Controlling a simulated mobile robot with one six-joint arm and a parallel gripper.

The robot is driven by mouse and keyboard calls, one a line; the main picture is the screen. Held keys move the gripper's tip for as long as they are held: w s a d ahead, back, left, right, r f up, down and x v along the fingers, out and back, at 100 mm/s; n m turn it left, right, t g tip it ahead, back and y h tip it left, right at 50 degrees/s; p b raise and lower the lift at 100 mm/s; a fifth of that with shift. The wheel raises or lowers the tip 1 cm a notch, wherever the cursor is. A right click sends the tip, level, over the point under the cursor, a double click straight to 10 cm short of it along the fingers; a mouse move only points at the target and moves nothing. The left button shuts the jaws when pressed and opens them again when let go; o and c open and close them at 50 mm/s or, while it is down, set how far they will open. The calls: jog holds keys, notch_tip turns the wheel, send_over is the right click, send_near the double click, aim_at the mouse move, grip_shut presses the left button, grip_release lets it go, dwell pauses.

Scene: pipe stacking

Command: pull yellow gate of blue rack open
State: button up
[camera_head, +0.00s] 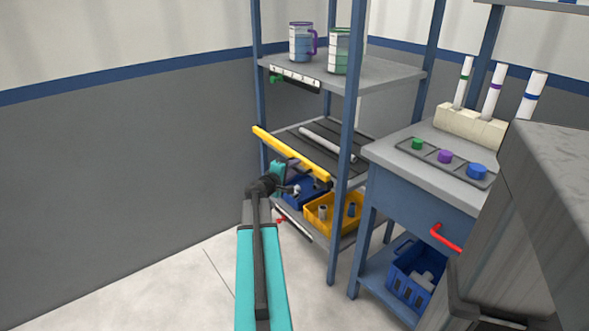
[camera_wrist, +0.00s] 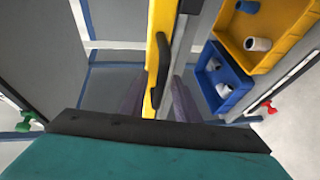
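The yellow gate (camera_head: 290,152) is a long bar across the front of the blue rack (camera_head: 351,100) at its middle shelf. In the wrist view the gate (camera_wrist: 157,30) runs upright through the middle, with a black handle (camera_wrist: 162,62) on it. My gripper (camera_head: 288,174) is at the gate's front side, just below the bar in the head view. In the wrist view its two dark fingers (camera_wrist: 157,92) are apart, one on each side of the gate near the handle. I cannot tell whether they touch it. The fingertips are mostly hidden in the head view.
A grey pipe (camera_head: 327,144) lies on the middle shelf. A yellow bin (camera_head: 318,222) and a blue bin (camera_head: 297,190) sit on the shelf below. Jugs (camera_head: 301,42) stand on the upper shelf. A blue workbench (camera_head: 415,185) stands to the right. The floor at left is clear.

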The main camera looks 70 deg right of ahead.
grip_shut()
jog(key=shift+d, duration=0.15)
jog(key=shift+a, duration=0.25)
